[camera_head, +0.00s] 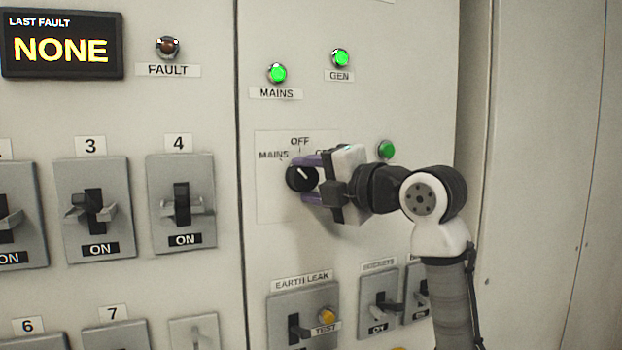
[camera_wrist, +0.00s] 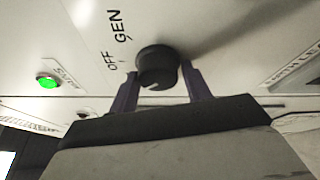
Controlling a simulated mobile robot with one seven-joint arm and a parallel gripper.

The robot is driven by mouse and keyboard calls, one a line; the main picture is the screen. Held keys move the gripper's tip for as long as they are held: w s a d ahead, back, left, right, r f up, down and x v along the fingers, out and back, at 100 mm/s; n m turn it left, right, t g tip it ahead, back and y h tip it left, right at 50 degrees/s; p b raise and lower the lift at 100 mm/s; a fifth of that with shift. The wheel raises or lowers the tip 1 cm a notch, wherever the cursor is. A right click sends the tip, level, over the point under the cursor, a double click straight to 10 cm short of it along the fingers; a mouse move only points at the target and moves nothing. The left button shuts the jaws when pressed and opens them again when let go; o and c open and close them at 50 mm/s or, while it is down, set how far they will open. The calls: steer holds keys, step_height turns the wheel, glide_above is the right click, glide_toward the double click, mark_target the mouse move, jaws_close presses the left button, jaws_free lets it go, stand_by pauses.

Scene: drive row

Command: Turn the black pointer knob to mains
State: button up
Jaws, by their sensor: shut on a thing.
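The black pointer knob (camera_head: 297,179) sits on a pale plate with MAINS at its upper left, OFF above and GEN at its upper right, partly covered by my gripper. My gripper (camera_head: 301,180) comes from the right, its purple fingers above and below the knob, shut on it. In the wrist view the knob (camera_wrist: 157,66) is between the two fingers (camera_wrist: 158,72). Its white mark points up and left in the head view, to the MAINS side of OFF. Whether it lines up exactly with MAINS I cannot tell.
Green lamps MAINS (camera_head: 277,73) and GEN (camera_head: 340,58) are lit above. Another green lamp (camera_head: 386,150) is close above my wrist. The EARTH LEAK switch (camera_head: 302,318) and further breakers are below. Breakers 3 (camera_head: 94,209) and 4 (camera_head: 181,203) are left. The display (camera_head: 61,45) reads NONE.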

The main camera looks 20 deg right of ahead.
steer(key=shift+r+n, duration=0.35)
steer(key=shift+n, duration=0.25)
steer(key=shift+h, duration=0.3)
steer(key=o, duration=0.8)
steer(key=shift+o, duration=0.4)
steer(key=shift+f, duration=0.15)
steer(key=b+v, duration=0.2)
steer(key=v, duration=1.1)
steer(key=shift+s+d+r+b, duration=0.2)
steer(key=shift+s+d+b, duration=0.1)
steer(key=shift+b, duration=0.1)
